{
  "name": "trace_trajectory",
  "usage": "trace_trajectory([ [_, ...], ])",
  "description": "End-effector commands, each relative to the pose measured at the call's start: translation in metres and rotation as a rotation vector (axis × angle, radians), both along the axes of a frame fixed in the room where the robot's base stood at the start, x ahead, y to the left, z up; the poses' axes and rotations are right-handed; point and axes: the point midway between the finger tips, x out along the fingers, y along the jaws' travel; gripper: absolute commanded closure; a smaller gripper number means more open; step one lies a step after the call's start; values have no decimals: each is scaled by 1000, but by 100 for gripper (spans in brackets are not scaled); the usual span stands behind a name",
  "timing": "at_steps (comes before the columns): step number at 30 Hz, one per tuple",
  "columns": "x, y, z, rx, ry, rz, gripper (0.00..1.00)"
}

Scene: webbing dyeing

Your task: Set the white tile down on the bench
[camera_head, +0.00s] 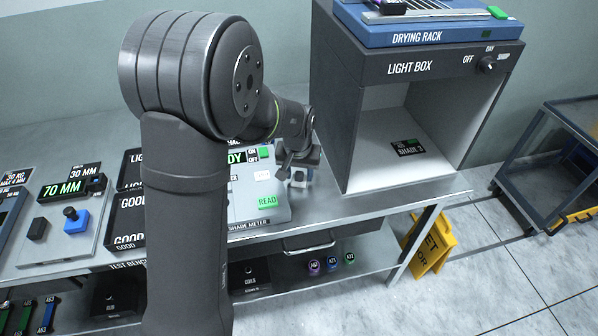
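My gripper (297,165) is small and partly hidden by my arm. It is over the right end of the shade meter (278,212), close to the light box. A small pale piece with blue beside it (298,178) shows at the fingertips. It may be the white tile, but I cannot tell whether it is held or only lies behind the fingers. The finger gap is too small to read. The bench (365,205) has a bare grey strip to the right of the meter, in front of the light box.
The light box (345,110) stands at the bench's right, with a dark shade card (407,147) inside and the drying rack (430,35) on top. Good-labelled bins (127,222) and a 70 mm gauge (65,190) are at left. A yellow floor sign (430,242) stands beside the bench.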

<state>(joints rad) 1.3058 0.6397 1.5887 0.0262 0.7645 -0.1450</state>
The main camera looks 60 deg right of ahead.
Motion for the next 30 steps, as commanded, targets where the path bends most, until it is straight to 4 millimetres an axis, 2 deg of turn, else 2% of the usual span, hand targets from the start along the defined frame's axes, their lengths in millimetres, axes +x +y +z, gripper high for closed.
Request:
trace_trajectory([
  [5, 0, 0, 6, -2, -1, 0, 57],
  [8, -1, 1, 20, -4, -2, 0, 57],
  [15, -4, 8, 71, -5, -1, 0, 57],
  [21, -6, 13, 105, -3, -1, 0, 57],
  [25, -6, 15, 118, -2, -1, 0, 57],
  [30, -7, 17, 122, 1, 0, 0, 57],
])
